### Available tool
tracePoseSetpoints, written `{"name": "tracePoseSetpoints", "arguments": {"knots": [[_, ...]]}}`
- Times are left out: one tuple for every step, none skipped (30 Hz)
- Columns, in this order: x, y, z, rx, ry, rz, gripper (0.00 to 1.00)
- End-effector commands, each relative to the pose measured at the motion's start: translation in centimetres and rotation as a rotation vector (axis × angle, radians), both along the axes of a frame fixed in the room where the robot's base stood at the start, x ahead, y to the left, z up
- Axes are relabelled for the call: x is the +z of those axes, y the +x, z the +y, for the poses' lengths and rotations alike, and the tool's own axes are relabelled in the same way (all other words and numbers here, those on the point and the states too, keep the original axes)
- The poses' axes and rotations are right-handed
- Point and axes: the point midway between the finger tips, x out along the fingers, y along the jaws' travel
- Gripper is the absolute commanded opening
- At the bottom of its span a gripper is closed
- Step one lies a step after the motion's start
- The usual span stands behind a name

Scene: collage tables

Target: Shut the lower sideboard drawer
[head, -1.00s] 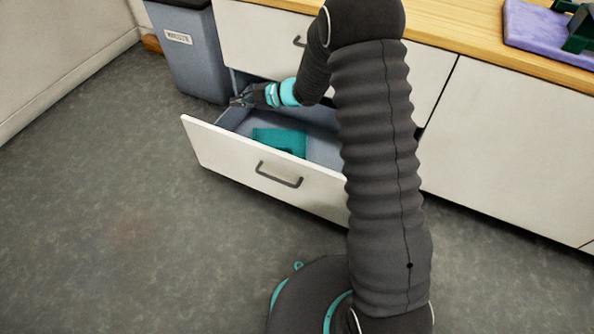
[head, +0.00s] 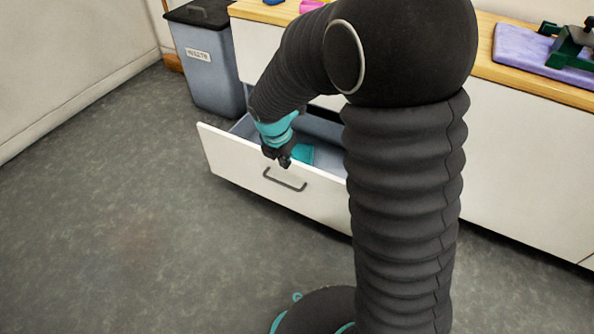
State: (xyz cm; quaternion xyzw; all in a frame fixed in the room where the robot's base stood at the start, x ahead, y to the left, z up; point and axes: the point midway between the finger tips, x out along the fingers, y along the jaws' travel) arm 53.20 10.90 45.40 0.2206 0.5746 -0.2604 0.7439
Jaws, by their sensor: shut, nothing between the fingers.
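The lower sideboard drawer (head: 232,160) stands pulled out, with a white front and a dark bar handle (head: 285,180). A teal item (head: 304,154) lies inside it, partly hidden by my gripper. My gripper (head: 284,163) is shut and empty, pointing down at the top edge of the drawer front, a little above the handle. I cannot tell whether it touches the front. My arm hides the drawer's right end and part of the sideboard (head: 520,170).
A grey-blue waste bin (head: 212,80) stands left of the sideboard, close to the open drawer. The wooden top (head: 485,65) carries a purple mat (head: 530,50) with a green device (head: 568,45) on it. The grey floor in front and left is clear.

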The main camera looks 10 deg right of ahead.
Motion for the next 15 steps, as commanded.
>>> {"name": "tracePoseSetpoints", "arguments": {"knots": [[0.0, -0.2, -0.4, 0.025, -0.014, 0.014, 0.0], [0.0, -0.2, -0.5, 0.038, -0.018, 0.019, 0.0], [-0.1, -0.2, -0.5, 0.05, -0.021, 0.021, 0.0], [-0.2, -0.1, -0.6, 0.057, -0.022, 0.022, 0.0], [-0.4, -0.1, -0.6, 0.061, -0.023, 0.022, 0.0], [-0.6, -0.1, -0.6, 0.064, -0.024, 0.023, 0.0], [-0.9, 0.0, -0.7, 0.065, -0.025, 0.023, 0.0], [-1.2, 0.0, -0.7, 0.065, -0.025, 0.022, 0.0], [-1.8, 0.2, -0.8, 0.065, -0.024, 0.022, 0.0], [-2.3, 0.2, -0.8, 0.065, -0.025, 0.022, 0.0], [-2.8, 0.3, -0.9, 0.065, -0.025, 0.024, 0.0], [-3.5, 0.5, -0.9, 0.066, -0.025, 0.023, 0.0], [-4.0, 0.6, -1.0, 0.066, -0.025, 0.022, 0.0], [-4.6, 0.7, -1.1, 0.066, -0.025, 0.023, 0.0], [-5.3, 0.8, -1.2, 0.066, -0.024, 0.023, 0.0]]}}
